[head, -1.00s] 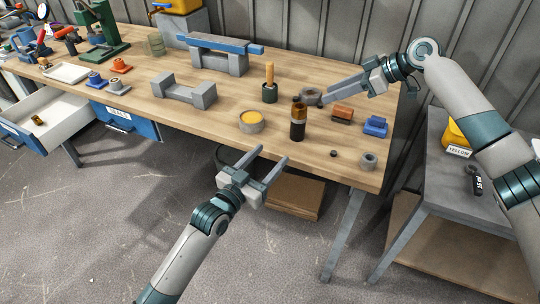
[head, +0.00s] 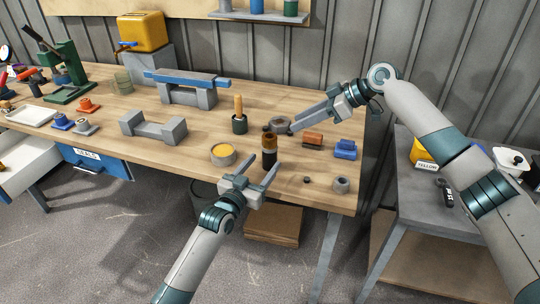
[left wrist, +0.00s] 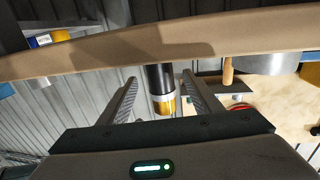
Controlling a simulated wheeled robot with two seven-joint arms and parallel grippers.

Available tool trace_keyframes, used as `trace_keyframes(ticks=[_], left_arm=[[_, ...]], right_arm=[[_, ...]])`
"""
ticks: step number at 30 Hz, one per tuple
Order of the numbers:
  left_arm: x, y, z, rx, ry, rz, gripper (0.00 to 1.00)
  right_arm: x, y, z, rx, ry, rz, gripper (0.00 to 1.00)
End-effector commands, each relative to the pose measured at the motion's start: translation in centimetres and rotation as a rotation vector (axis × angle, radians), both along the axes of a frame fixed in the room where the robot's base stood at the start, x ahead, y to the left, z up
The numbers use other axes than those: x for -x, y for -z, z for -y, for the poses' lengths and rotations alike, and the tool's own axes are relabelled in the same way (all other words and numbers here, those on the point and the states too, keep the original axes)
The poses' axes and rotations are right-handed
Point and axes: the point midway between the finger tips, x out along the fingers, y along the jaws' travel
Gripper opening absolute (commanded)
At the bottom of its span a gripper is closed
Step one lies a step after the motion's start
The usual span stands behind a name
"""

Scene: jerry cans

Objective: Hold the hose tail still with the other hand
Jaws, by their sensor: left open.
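An upright black cylinder with a brass-coloured top, apparently the hose tail (head: 269,147), stands near the front edge of the workbench (head: 325,197). My left gripper (head: 262,163) is open in front of the bench, fingers pointing toward this piece. In the left wrist view the black and brass piece (left wrist: 160,82) shows between the two spread fingers (left wrist: 158,92), with no clear contact. My right gripper (head: 294,128) is over the bench behind the piece, its tips close to a grey ring (head: 276,123). Its fingers are seen nearly edge-on, so any gap is unclear.
A yellow-filled tin (head: 222,155) stands left of the piece. A wooden-handled tool (head: 239,115), a brown block (head: 312,139), a blue block (head: 345,150) and a small grey ring (head: 341,185) are nearby. A grey side table (head: 420,200) stands at right.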

Motion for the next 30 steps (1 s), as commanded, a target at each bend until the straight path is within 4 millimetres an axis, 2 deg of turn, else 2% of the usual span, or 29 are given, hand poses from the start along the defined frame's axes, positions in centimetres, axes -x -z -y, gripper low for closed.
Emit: trace_keyframes(ticks=[3,10,16,25,26,30], left_arm=[[-1.8,-0.1,0.9,0.0,0.0,0.001,0.58],[-4.1,-0.1,2.2,0.001,0.001,0.0,0.58],[-5.0,0.0,2.5,0.0,0.0,0.001,0.58],[-5.0,0.0,2.6,0.0,0.0,0.001,0.58],[-5.0,0.0,2.6,0.0,0.0,0.001,0.54],[-5.0,0.0,2.5,0.0,0.0,0.001,0.2]], right_arm=[[0.0,0.0,0.0,0.0,0.0,0.0,0.31],[0.0,0.0,0.0,0.0,0.0,0.0,0.31],[0.0,0.0,0.0,0.0,0.0,0.0,0.31],[0.0,0.0,0.0,0.0,0.0,0.0,0.31],[0.0,0.0,0.0,0.0,0.0,0.0,0.31],[0.0,0.0,0.0,0.0,0.0,0.0,0.31]])
